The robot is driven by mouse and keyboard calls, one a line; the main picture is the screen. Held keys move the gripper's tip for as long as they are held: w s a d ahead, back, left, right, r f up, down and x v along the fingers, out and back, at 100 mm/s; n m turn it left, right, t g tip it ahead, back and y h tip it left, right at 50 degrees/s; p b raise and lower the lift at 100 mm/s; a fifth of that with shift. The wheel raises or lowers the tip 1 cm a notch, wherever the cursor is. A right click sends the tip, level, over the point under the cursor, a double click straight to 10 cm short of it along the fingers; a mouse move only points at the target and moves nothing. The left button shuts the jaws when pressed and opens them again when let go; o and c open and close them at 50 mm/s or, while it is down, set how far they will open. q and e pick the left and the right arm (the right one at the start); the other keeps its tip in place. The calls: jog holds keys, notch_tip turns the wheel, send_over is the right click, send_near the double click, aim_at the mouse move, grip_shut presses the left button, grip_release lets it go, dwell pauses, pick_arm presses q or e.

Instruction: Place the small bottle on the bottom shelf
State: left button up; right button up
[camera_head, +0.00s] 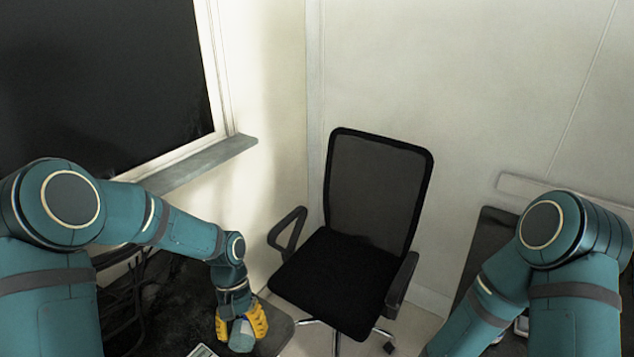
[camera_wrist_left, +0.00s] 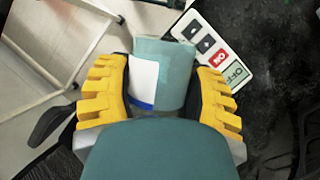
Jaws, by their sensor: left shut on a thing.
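My left gripper (camera_head: 242,322), with yellow fingers, is shut on a small teal bottle (camera_head: 241,338) at the lower left of the head view. In the left wrist view, the bottle (camera_wrist_left: 172,62) sits between the yellow fingers of the gripper (camera_wrist_left: 163,88), with a white and blue label facing the camera. The gripper hides its lower part. The bottle is above or near a dark surface; contact cannot be told. My right arm shows at the right, but its gripper is out of view. I cannot clearly make out a bottom shelf.
A white control panel or remote (camera_wrist_left: 214,52) with several buttons lies near the bottle on the dark tabletop (camera_head: 182,303). A black office chair (camera_head: 340,282) stands at centre. A pale metal frame (camera_wrist_left: 75,62) shows at upper left in the wrist view. Another dark surface (camera_head: 484,245) is at right.

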aim_at(237, 317)
pick_arm(q)
jog(key=n, duration=0.1)
jog(key=n+h+b, duration=0.1)
jog(key=shift+w+a+f+n+t, duration=0.1)
jog(key=shift+w+f+n+t, duration=0.15)
jog(key=shift+w+n+t, duration=0.1)
jog(key=w+n+t+b, duration=0.1)
jog(key=n, duration=0.1)
jog(key=w+a+n+t+h, duration=0.1)
jog(key=n, duration=0.2)
jog(key=w+a+n+t+h+b, duration=0.1)
jog(key=n, duration=0.1)
jog(key=shift+a+f+n+b, duration=0.1)
jog(key=shift+f+n+b, duration=0.1)
jog(key=shift+n+b, duration=0.15)
jog(key=w+a+n+t+b, duration=0.2)
jog(key=w+a+n+t, duration=0.15)
jog(key=n, duration=0.35)
jog(key=f+b, duration=0.1)
jog(key=f, duration=0.2)
jog(key=f+b, duration=0.1)
jog(key=f, duration=0.2)
jog(key=f+b, duration=0.1)
jog(key=f, duration=0.2)
jog(key=shift+s+a+f, duration=0.1)
jog(key=shift+s+a, duration=0.25)
jog(key=shift+a, duration=0.05)
jog(key=shift+f, duration=0.1)
